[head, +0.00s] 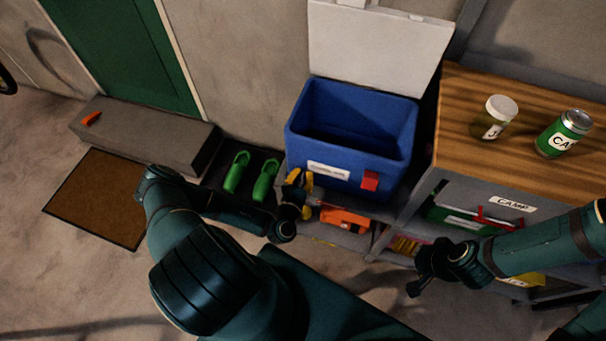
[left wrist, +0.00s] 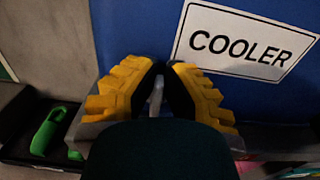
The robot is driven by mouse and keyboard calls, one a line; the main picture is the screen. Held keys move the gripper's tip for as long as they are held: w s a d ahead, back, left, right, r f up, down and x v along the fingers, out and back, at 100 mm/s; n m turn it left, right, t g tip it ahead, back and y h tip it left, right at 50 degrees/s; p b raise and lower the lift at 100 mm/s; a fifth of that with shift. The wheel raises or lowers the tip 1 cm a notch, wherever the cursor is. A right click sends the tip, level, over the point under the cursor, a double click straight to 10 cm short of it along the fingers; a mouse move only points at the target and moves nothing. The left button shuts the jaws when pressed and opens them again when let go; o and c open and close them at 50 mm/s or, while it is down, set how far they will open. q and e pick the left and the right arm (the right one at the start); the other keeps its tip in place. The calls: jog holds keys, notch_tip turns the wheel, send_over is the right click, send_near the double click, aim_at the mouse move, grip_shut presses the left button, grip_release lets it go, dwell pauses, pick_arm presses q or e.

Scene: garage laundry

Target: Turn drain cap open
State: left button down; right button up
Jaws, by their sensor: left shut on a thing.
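A blue cooler (head: 395,140) with its white lid (head: 380,45) raised stands on a low shelf by the wall. Its white label reads COOLER in the left wrist view (left wrist: 250,42). My left gripper (head: 300,182) is at the lower left of the cooler's front; its yellow fingertips also show in the left wrist view (left wrist: 157,88). They are shut on a small pale piece (left wrist: 156,96), seemingly the drain cap, mostly hidden between them. How far the cap is turned cannot be seen. My right gripper (head: 428,272) hangs before the shelves, apart from the cooler; its jaw state is unclear.
A wooden-topped cabinet (head: 460,110) at right carries a white-lidded jar (head: 500,112) and a green can (head: 565,133). Green clogs (head: 250,178) sit on a dark tray left of the cooler. An orange object (head: 345,217) lies below it. A brown mat (head: 100,198) lies at left.

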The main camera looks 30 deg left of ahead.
pick_arm(q)
jog(key=n+p, duration=0.2)
jog(key=n, duration=0.1)
jog(key=shift+s+a+n, duration=0.1)
jog(key=shift+a+n, duration=0.2)
jog(key=shift+a, duration=0.1)
jog(key=shift+a+f+n, duration=0.1)
jog(key=shift+a+n, duration=0.1)
jog(key=shift+n, duration=0.7)
jog(key=n, duration=0.2)
jog(key=shift+a+f+n, duration=0.2)
jog(key=shift+a+n, duration=0.05)
jog(key=shift+n, duration=0.15)
jog(key=n, duration=0.3)
jog(key=f+n, duration=0.1)
jog(key=shift+s+a, duration=0.15)
jog(key=shift+a, duration=0.1)
jog(key=n, duration=0.2)
jog(key=n+b, duration=0.1)
jog(key=n, duration=0.2)
jog(key=shift+a+f, duration=0.1)
jog(key=shift+f, duration=0.3)
jog(key=shift+n, duration=0.4)
